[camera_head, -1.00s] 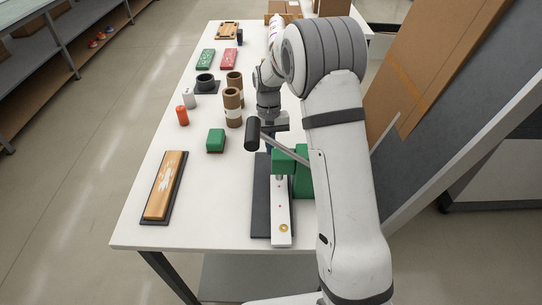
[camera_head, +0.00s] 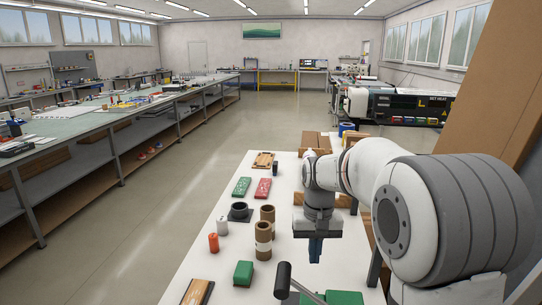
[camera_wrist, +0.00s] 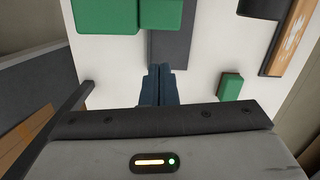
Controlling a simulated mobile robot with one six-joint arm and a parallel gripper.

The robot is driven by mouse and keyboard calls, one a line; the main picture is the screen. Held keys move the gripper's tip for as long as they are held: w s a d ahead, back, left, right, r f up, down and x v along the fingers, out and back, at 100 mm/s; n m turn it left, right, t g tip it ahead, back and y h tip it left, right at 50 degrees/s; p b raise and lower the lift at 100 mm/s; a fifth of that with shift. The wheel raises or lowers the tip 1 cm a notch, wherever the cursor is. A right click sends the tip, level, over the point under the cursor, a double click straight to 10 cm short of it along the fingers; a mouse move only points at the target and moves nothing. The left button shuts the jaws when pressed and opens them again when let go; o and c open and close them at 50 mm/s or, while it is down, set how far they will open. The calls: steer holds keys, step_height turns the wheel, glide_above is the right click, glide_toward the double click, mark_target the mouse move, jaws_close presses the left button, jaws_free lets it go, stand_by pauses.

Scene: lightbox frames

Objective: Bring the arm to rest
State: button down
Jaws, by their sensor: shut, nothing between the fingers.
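My gripper (camera_head: 316,250) hangs over the right part of the white table (camera_head: 190,270) in the head view, fingers pointing down. In the wrist view its blue fingers (camera_wrist: 159,86) are together with nothing between them. Below and beyond them are green blocks (camera_wrist: 107,14) and a dark grey plate (camera_wrist: 170,48). My arm reaches in from the right of the head view, with its upper links raised.
A green block (camera_head: 243,272), an orange cylinder (camera_head: 213,243), brown tubes (camera_head: 263,240) and red and green cards (camera_head: 263,188) stand on the table. A black-ended lever (camera_head: 283,280) is close by my gripper. A brown board (camera_head: 466,85) stands at right.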

steer(key=s+d+r+t+p, duration=0.2)
steer(key=s+r+p, duration=0.2)
steer(key=s, duration=0.7)
steer(key=s+d+r+t+p, duration=0.2)
steer(key=s+r+p, duration=0.2)
steer(key=s+r, duration=0.3)
steer(key=s, duration=0.4)
steer(key=shift+s+r+t, duration=0.3)
steer(key=shift+s+t, duration=0.05)
steer(key=shift+t, duration=0.05)
